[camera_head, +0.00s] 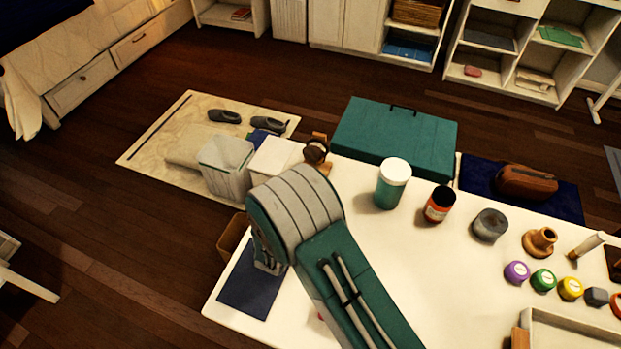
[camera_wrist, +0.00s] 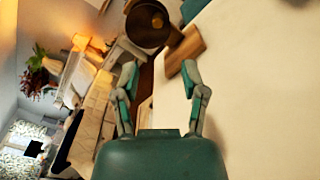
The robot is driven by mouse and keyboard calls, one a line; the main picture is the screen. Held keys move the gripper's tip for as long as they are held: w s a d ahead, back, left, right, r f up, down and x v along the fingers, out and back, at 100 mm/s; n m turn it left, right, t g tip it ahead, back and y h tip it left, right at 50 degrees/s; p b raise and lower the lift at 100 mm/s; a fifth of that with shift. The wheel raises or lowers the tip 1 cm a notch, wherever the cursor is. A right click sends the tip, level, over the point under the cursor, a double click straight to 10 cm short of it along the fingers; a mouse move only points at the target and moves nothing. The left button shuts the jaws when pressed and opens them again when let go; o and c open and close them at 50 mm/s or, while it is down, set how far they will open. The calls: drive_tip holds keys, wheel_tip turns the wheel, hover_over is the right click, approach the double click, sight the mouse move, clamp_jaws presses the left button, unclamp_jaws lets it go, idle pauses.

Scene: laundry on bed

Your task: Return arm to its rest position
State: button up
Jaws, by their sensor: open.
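My arm (camera_head: 345,285) reaches up from the lower edge of the head view to a large rounded grey joint over the white table (camera_head: 440,245). Past the joint, a narrow part points down near a dark blue mat (camera_head: 248,290). The gripper's fingers cannot be made out there. In the wrist view my gripper (camera_wrist: 160,78) is open, its two fingers apart with nothing held between them. A dark round object (camera_wrist: 148,22) and a brown wooden piece (camera_wrist: 184,50) show beyond the fingertips.
A teal jar with a white lid (camera_head: 392,183), an orange jar (camera_head: 439,205) and a grey jar (camera_head: 489,225) stand right of my arm. Small coloured lids (camera_head: 543,280) line the table's right. A white bin (camera_head: 226,168) and a teal case (camera_head: 394,138) are beyond the table.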

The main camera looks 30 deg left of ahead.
drive_tip(key=shift+s+d, duration=0.1)
drive_tip(key=shift+s, duration=0.6)
drive_tip(key=w+d+r+m+g+h, duration=0.2)
drive_tip(key=d+r+m+g+h, duration=0.25)
drive_tip(key=d, duration=0.55)
drive_tip(key=w+d+r+m+g+h, duration=0.1)
drive_tip(key=d+r+m+g+h, duration=0.1)
drive_tip(key=d+r+m+h, duration=0.5)
drive_tip(key=w+d+r+m+g+h, duration=0.1)
drive_tip(key=w+d+r+m+g, duration=0.2)
drive_tip(key=d+r, duration=0.7)
drive_tip(key=s+d+r+m+g+y, duration=0.2)
drive_tip(key=s+d+m+g+y, duration=0.35)
drive_tip(key=s+d, duration=0.7)
drive_tip(key=s+d+r+m+t+y, duration=0.2)
drive_tip(key=s+r+m+y, duration=0.3)
drive_tip(key=s+m, duration=0.2)
drive_tip(key=shift+s+m+t, duration=0.4)
drive_tip(key=shift+s, duration=0.3)
